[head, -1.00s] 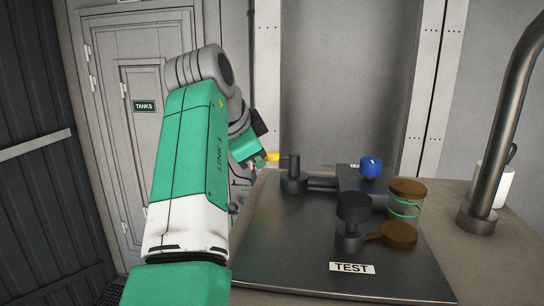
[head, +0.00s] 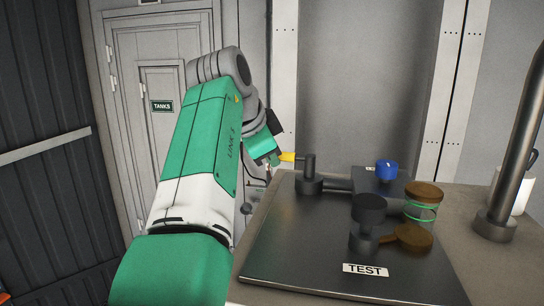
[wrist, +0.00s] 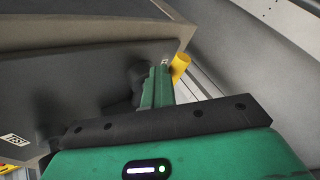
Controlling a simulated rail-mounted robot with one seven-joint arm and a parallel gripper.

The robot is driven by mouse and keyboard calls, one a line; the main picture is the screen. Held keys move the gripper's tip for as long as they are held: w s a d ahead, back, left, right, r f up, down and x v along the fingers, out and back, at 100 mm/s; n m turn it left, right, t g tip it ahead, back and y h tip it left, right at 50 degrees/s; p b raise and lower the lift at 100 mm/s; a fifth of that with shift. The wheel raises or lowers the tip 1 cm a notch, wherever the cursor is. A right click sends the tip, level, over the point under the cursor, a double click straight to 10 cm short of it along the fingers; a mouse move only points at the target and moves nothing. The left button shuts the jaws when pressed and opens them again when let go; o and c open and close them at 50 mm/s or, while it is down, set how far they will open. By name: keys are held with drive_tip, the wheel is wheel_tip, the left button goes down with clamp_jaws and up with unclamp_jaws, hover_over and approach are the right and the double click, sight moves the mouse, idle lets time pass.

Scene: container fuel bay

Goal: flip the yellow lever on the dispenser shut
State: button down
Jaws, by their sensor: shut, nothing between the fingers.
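The yellow lever (head: 287,156) shows as a small stub just left of an upright dark post (head: 309,168) at the back left of the dark plate. In the wrist view the yellow lever (wrist: 180,67) stands just right of my fingertips. My gripper (head: 273,159) is beside the lever on its left in the head view. In the wrist view my green gripper fingers (wrist: 158,74) are together with nothing between them. They look very close to the lever, but I cannot tell whether they touch it. The lever's pivot is hidden.
The plate (head: 300,240) bears a TEST label, a blue knob (head: 386,169), a black-capped post (head: 368,208) and a brown-lidded jar (head: 421,208). A thick metal pipe (head: 510,150) and a white mug (head: 524,192) stand at the right. A TANKS door (head: 160,140) is behind.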

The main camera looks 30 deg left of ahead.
drive_tip(key=b, duration=0.1)
drive_tip(key=f+b, duration=0.1)
drive_tip(key=b, duration=0.1)
drive_tip(key=shift+s+a+f, duration=0.15)
drive_tip(key=shift+s+f, duration=0.1)
drive_tip(key=shift+s, duration=0.1)
drive_tip(key=s+b, duration=0.1)
drive_tip(key=b, duration=0.1)
drive_tip(key=s+b, duration=0.1)
drive_tip(key=b, duration=0.1)
drive_tip(key=s+d+b, duration=0.1)
drive_tip(key=b, duration=0.1)
drive_tip(key=shift+d+f, duration=0.1)
drive_tip(key=shift+f, duration=0.25)
drive_tip(key=w+a+p+v, duration=0.1)
drive_tip(key=a+p+v, duration=0.1)
drive_tip(key=v, duration=0.9)
drive_tip(key=shift+r, duration=0.35)
